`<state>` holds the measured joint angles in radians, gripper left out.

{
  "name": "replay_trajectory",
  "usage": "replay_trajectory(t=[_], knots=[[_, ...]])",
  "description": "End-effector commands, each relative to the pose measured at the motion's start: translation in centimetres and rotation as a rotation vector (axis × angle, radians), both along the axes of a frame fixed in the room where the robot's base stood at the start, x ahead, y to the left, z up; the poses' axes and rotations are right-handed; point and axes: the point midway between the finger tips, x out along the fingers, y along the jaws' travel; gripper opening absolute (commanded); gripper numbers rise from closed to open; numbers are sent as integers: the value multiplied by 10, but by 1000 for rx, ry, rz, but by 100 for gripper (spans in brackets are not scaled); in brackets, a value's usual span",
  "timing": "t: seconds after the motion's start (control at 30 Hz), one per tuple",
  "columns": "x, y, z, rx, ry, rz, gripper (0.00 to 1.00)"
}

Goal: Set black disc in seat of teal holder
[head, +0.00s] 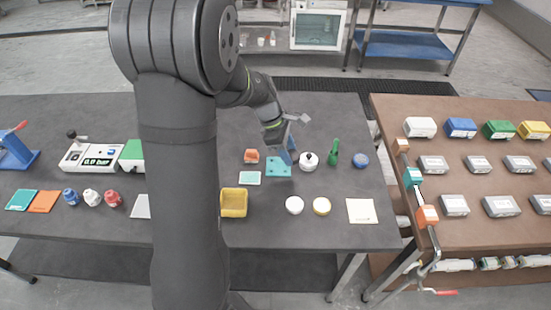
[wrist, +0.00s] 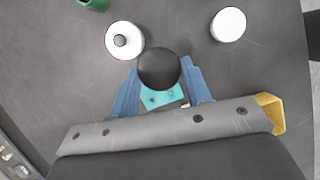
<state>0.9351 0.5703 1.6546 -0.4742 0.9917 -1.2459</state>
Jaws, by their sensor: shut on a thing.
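The black disc (wrist: 158,68) shows in the wrist view between the blue fingers of my gripper (wrist: 160,82), which is shut on it. The teal holder (wrist: 162,98) lies beyond the fingers, just below the disc in the wrist view and partly covered by the disc and fingers. In the head view the teal holder (head: 276,168) lies on the grey table with my gripper (head: 286,156) just over it. The disc cannot be made out in the head view. The gap between disc and holder cannot be judged.
A white round part with a black knob (head: 309,161) stands close right of the holder, with a green part (head: 333,153) beyond. An orange part (head: 251,156) is close left. A yellow bin (head: 234,203) and two white round parts (head: 294,205) (head: 321,206) stand nearer the front.

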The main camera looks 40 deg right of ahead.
Motion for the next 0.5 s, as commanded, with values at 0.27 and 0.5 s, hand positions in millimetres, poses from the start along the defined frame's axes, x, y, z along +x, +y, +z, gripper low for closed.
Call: replay_trajectory(t=[0.27,0.5], knots=[[46,3,-28,1,1,4,21],[50,4,-44,3,2,1,21]])
